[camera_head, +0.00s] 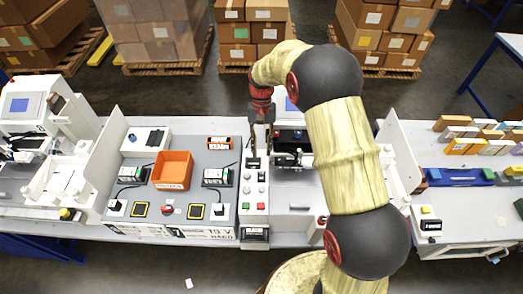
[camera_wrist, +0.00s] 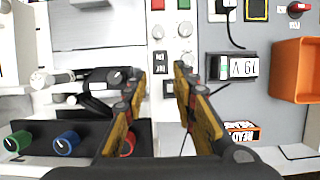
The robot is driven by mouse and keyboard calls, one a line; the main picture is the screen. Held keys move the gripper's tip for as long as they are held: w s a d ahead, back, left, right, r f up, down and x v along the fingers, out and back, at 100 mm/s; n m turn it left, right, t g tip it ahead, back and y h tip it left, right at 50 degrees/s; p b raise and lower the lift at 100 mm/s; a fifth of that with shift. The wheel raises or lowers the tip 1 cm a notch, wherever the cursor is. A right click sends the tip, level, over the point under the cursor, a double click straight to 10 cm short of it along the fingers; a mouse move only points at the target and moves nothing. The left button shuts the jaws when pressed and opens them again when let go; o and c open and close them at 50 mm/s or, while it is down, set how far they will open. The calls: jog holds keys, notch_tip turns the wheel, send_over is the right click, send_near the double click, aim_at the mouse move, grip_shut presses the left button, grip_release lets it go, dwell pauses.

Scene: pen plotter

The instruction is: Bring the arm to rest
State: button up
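My gripper (camera_head: 262,132) hangs from my arm over the middle of the bench, above the control panel. In the wrist view my gripper (camera_wrist: 160,78) shows two fingers apart, with nothing between them. Below the fingers is the light control panel (camera_head: 255,190) with red and green buttons and small displays. It also shows in the wrist view (camera_wrist: 170,45). Just left of the fingers in the wrist view is a black mechanism with a round knob (camera_wrist: 112,78). My arm hides part of the bench right of the panel.
An orange bin (camera_head: 172,170) stands on a grey board left of the panel. A dark strip with green, blue and red knobs (camera_wrist: 66,141) lies near the fingers. Upright white panels (camera_head: 102,160) flank the station. Small boxes (camera_head: 465,146) stand on the right. Cartons on pallets fill the back.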

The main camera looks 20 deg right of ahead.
dwell(0.3)
jog(key=s+r+n+t+b, duration=0.1)
jog(key=s+r+t+b, duration=0.3)
jog(key=s+b, duration=0.4)
jog(key=s+r+n+t+h+b, duration=0.1)
jog(key=s+r+t+b, duration=0.3)
jog(key=s, duration=1.4)
jog(key=n+t+b, duration=0.1)
jog(key=b, duration=0.3)
jog(key=shift+s+d+n+b, duration=0.2)
jog(key=shift+d+n+b, duration=0.1)
jog(key=shift+d, duration=0.05)
jog(key=shift+r, duration=0.1)
